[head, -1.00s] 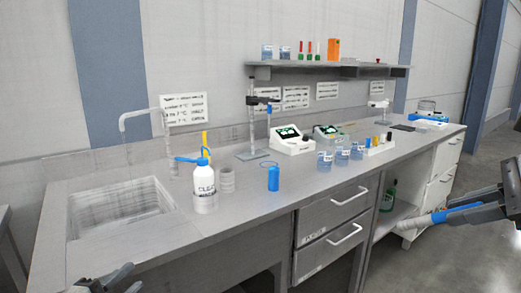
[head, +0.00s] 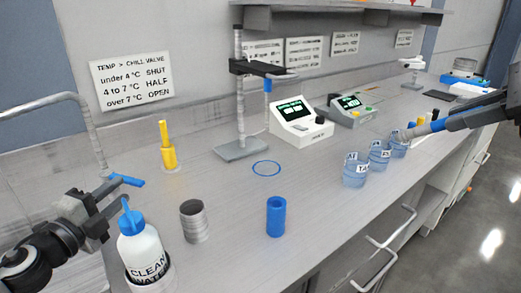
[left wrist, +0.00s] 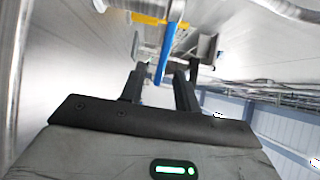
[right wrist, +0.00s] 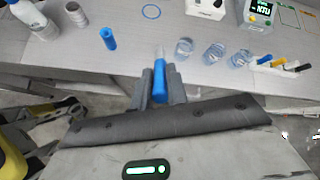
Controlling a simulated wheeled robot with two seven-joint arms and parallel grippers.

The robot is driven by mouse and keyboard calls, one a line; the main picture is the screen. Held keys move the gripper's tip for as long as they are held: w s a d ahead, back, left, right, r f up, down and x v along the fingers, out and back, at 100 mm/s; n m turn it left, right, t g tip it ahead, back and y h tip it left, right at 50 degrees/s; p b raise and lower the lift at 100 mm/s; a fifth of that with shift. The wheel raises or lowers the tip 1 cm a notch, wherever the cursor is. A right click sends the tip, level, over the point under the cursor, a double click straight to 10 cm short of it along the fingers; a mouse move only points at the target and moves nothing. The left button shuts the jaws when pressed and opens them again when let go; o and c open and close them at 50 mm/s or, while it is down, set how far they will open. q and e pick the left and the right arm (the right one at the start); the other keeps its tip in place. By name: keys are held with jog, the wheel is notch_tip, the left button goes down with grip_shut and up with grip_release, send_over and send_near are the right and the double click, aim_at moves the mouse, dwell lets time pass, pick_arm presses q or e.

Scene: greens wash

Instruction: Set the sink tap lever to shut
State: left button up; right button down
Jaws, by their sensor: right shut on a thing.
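The grey sink tap (head: 92,125) stands at the left in the head view. A blue lever (head: 127,181), which looks like its lever, sticks out to the right near the tap's base. My left gripper (head: 108,190) is close beside this lever. In the left wrist view, the blue lever (left wrist: 167,52) lies beyond and between the spread fingers (left wrist: 160,78); I cannot tell whether they touch it. My right gripper (right wrist: 160,78) is shut on a blue-handled tool with a pale tip (right wrist: 159,58), above the bench's front edge near the beakers. The tap's joint is hidden.
The white wash bottle (head: 143,250) stands close to my left gripper. A ribbed grey cylinder (head: 194,222), a blue cylinder (head: 276,217), a yellow handle (head: 167,148) and several beakers (head: 355,172) are on the bench. A wall sign (head: 131,80) lists chill valve settings.

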aim_at(128, 184)
pick_arm(q)
jog(key=shift+w+d+r+p, duration=0.25)
jog(key=shift+w+r+p, duration=0.1)
jog(key=shift+w, duration=0.2)
pick_arm(e)
jog(key=shift+s+r, duration=0.35)
jog(key=shift+r, duration=0.15)
pick_arm(q)
jog(key=p+x, duration=0.1)
jog(key=x, duration=0.3)
jog(key=shift+w+d+f, duration=0.1)
jog(key=shift+w, duration=0.15)
pick_arm(e)
jog(key=shift+r, duration=0.55)
pick_arm(q)
jog(key=shift+w+d+f, duration=0.15)
jog(key=shift+w+d, duration=0.05)
jog(key=shift+w, duration=0.25)
grip_shut()
pick_arm(e)
jog(key=shift+w, duration=0.1)
